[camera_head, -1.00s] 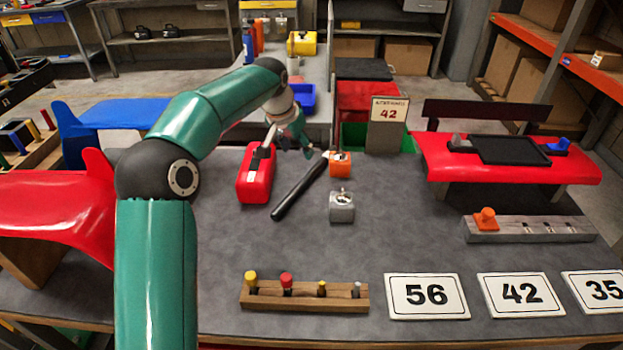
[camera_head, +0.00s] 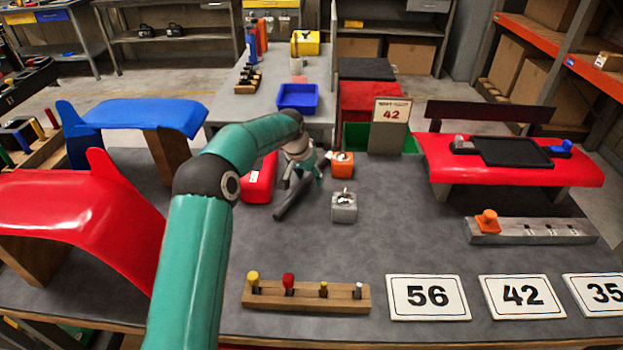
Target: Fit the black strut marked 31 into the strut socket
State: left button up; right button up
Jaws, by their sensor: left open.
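The black strut (camera_head: 287,208) lies slanted on the grey bench top, its upper part hidden behind my left gripper. No number can be read on it. My left gripper (camera_head: 303,181) is open, pointing down right over the strut, with its fingers around or just above it; I cannot tell whether they touch it. A grey block (camera_head: 343,208) and an orange block (camera_head: 342,165), each with a metal fitting on top, stand just right of the strut. I cannot tell which thing is the strut socket. My right gripper is out of view.
A red box (camera_head: 258,184) stands left of the gripper, partly hidden by my arm. A wooden peg rack (camera_head: 305,297) and number cards (camera_head: 428,297) lie along the front. A grey block rail (camera_head: 530,231) is at right. The middle right of the bench is clear.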

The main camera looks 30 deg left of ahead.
pick_arm(q)
jog(key=shift+f, duration=0.2)
jog(key=shift+w, duration=0.1)
grip_shut()
jog(key=shift+r, duration=0.2)
